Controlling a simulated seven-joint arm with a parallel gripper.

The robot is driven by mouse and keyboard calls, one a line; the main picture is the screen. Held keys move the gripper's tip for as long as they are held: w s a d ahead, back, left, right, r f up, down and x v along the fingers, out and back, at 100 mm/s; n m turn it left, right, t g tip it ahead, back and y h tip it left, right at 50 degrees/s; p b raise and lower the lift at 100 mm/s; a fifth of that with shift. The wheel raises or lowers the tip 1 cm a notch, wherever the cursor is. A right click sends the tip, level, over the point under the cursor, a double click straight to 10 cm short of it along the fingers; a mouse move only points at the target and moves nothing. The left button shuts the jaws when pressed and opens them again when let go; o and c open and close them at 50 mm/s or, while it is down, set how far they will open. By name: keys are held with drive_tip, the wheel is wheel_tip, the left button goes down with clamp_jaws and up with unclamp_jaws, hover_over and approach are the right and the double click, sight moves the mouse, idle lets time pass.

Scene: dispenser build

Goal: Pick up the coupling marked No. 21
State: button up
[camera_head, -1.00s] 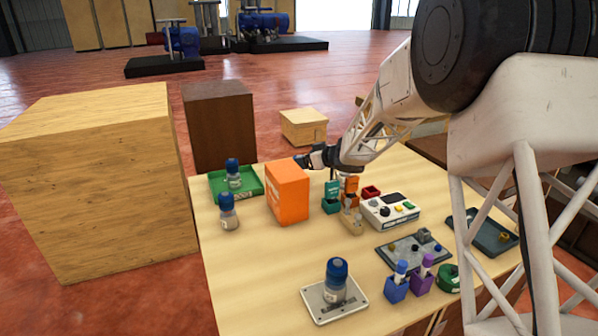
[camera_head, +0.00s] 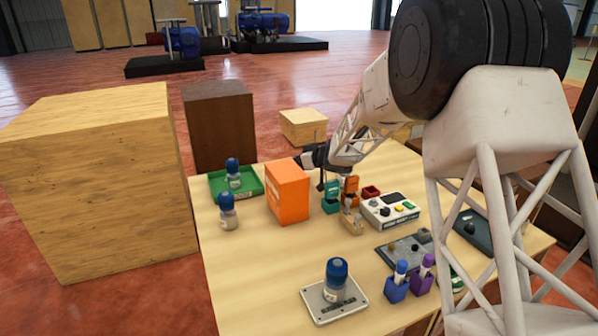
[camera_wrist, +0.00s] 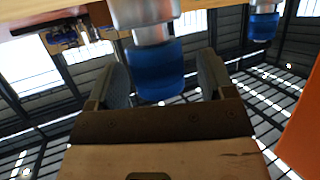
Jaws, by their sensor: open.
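No marking "No. 21" is legible in either view, so I cannot tell which thing is the coupling. My gripper (camera_head: 301,162) is over the back of the table, behind the orange box (camera_head: 288,192), with its tips hard to make out. In the wrist view its two fingers (camera_wrist: 163,82) are apart, and a blue-capped bottle (camera_wrist: 157,70) shows between them. It seems to stand ahead of the fingers, with no contact visible. Blue-capped bottles stand in the green tray (camera_head: 248,192), on the table (camera_head: 228,212) and on a grey plate (camera_head: 336,280). Small parts lie on a dark plate (camera_head: 395,252).
Teal and orange holders (camera_head: 331,197) and a white button box (camera_head: 391,210) stand right of the orange box. Blue and purple holders (camera_head: 396,290) are at the front. My arm partly covers a dark tray (camera_head: 472,232) at right. The table's front left is clear.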

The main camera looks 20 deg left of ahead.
drive_tip(key=shift+c, duration=0.4)
drive_tip(key=shift+r, duration=0.1)
drive_tip(key=c, duration=1.3)
drive_tip(key=shift+o, duration=0.2)
drive_tip(key=shift+r, duration=5)
